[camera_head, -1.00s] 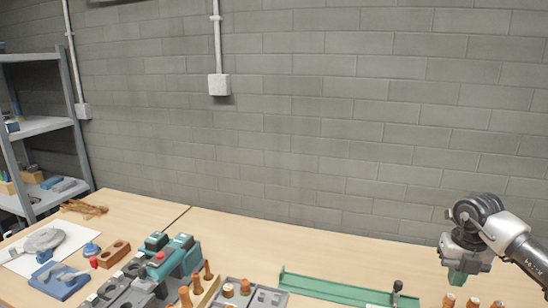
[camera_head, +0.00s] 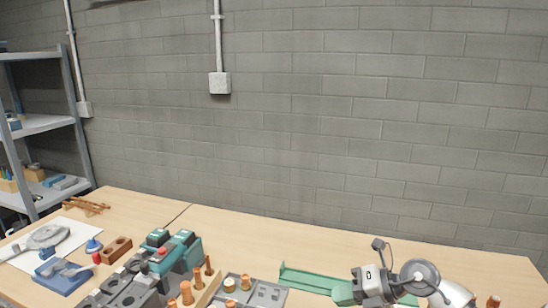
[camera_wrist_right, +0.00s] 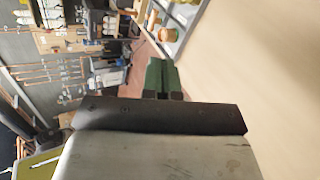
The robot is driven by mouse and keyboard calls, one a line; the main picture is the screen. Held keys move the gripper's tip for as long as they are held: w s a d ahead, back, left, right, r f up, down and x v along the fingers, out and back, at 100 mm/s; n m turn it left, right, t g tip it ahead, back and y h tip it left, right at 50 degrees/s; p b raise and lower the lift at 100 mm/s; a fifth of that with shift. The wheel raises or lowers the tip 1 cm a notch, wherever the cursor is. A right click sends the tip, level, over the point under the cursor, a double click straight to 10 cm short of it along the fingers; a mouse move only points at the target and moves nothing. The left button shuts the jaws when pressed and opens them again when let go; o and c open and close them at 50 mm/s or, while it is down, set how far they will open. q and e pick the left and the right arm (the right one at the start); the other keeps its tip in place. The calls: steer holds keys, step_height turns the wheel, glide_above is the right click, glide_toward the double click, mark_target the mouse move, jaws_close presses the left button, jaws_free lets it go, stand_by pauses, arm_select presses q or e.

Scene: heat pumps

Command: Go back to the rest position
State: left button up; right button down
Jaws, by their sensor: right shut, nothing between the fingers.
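My right gripper (camera_head: 343,294) is low over the right part of the table, in front of the green tray. Its green fingers point left in the head view, and it holds nothing. In the right wrist view the green fingers (camera_wrist_right: 163,78) are together, with no gap visible between them. My left gripper is in neither view.
The long wooden table (camera_head: 250,228) runs along a grey brick wall. A green tray (camera_head: 308,280) lies partly behind my right arm. A grey-and-teal fixture (camera_head: 180,255), copper-coloured fittings (camera_head: 186,292) and a grey tray (camera_head: 268,296) stand left of it. Shelves (camera_head: 42,125) are far left.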

steer(key=s+a+r+m+t+y, duration=0.3)
steer(key=a+r+m+t+y, duration=0.25)
steer(key=m+t, duration=0.2)
steer(key=s+d+f+m+t+h, duration=0.1)
steer(key=s+d+f+m+h, duration=0.45)
steer(key=m+h, duration=0.5)
steer(key=s+d+f+m+t+h, duration=0.1)
steer(key=s+d+f+m+h, duration=0.45)
steer(key=m, duration=0.75)
steer(key=s+f+m+g, duration=0.1)
steer(key=s+f+g, duration=0.4)
steer(key=s, duration=0.3)
steer(key=s+f+m+g, duration=0.1)
steer(key=s+f+g, duration=0.4)
steer(key=s, duration=0.4)
step_height(320, 180, down, 32)
steer(key=b, duration=0.6)
steer(key=s+d+f+g+b, duration=0.2)
steer(key=s+d+f+b, duration=0.1)
steer(key=s+f, duration=1.3)
step_height(320, 180, down, 3)
steer(key=shift+s+d+f+h+b, duration=0.1)
steer(key=shift+s+d+h+b, duration=0.1)
steer(key=shift+h+b, duration=0.25)
